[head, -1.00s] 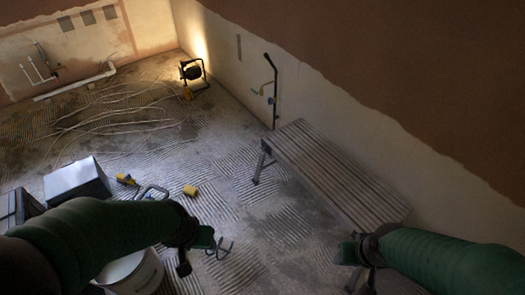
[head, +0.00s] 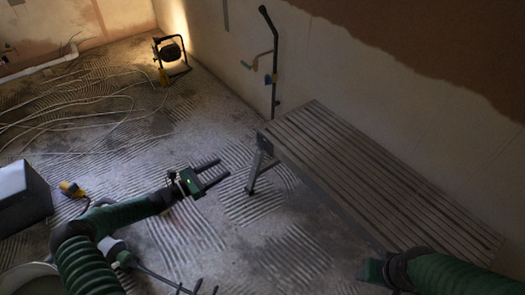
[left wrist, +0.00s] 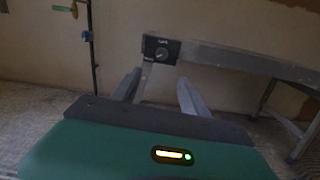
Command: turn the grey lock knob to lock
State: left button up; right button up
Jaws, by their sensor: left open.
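The grey lock knob (left wrist: 162,53) is a small round dial on a black plate at the end of the bench frame, in the left wrist view. Faint lettering above and below it is too small to read. In the head view the knob cannot be made out at the near-left end of the slatted bench (head: 370,180). My left gripper (head: 223,169) is open and empty, left of the bench leg. In the left wrist view its fingers (left wrist: 159,84) point at the knob plate and stay apart from it. My right gripper (head: 372,272) is beside the bench's front edge; its fingers are hidden.
A grey box (head: 22,198) sits far left.

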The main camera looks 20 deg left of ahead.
aim_at(258, 148)
pick_arm(q)
jog(key=b+x, duration=0.8)
jog(key=x, duration=0.7)
jog(key=shift+w+d+f, duration=0.1)
jog(key=shift+w+d, duration=0.1)
jog(key=shift+d, duration=0.15)
jog(key=shift+w+d+r, duration=0.2)
jog(key=shift+w+d, duration=0.1)
jog(key=shift+w, duration=0.1)
grip_shut()
